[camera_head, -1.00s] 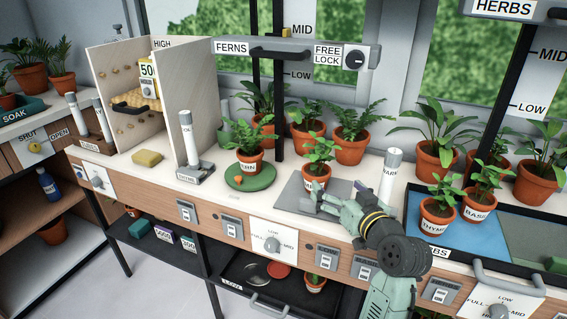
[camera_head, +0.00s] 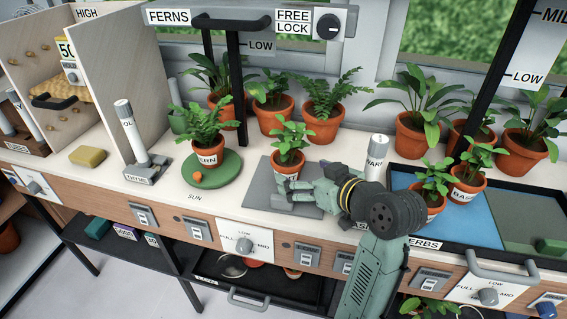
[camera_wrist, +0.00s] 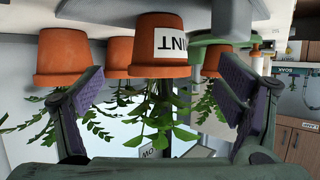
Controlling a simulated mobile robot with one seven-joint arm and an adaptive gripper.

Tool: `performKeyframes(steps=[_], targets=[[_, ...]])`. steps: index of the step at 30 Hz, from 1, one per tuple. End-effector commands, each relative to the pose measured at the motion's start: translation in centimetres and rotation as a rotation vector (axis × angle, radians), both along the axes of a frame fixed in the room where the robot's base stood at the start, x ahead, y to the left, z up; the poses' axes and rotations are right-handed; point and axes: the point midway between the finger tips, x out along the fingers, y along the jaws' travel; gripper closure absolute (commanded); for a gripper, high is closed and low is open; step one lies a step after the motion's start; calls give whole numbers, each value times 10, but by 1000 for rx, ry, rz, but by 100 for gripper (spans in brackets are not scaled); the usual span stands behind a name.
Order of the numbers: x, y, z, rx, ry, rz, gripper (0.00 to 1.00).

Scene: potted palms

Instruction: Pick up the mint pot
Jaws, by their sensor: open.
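The mint pot (camera_head: 289,160) is an orange pot with a small leafy green plant, upright on a grey mat (camera_head: 259,196). My gripper (camera_head: 288,190) is low in front of it, fingers open. In the wrist view, which is upside down, the mint pot (camera_wrist: 158,62) with its partly visible white label is ahead between the open purple-padded fingers (camera_wrist: 162,78). Nothing is held. My gripper hides part of the pot's front in the head view, and I cannot tell whether a finger touches it.
The fern pot (camera_head: 206,157) stands on a green round mat (camera_head: 225,178) to the left, with a small orange object beside it. A white cylinder-topped handle (camera_head: 377,152) stands to the right. A blue tray (camera_head: 478,222) holds herb pots. Other plants line the back.

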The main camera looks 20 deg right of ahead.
Motion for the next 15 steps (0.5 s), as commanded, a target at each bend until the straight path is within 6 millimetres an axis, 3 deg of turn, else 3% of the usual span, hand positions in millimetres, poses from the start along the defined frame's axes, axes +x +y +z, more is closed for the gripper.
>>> performKeyframes(steps=[8,15], targets=[[24,6,-9,2,0,1,13],[56,14,-22,3,1,1,13]])
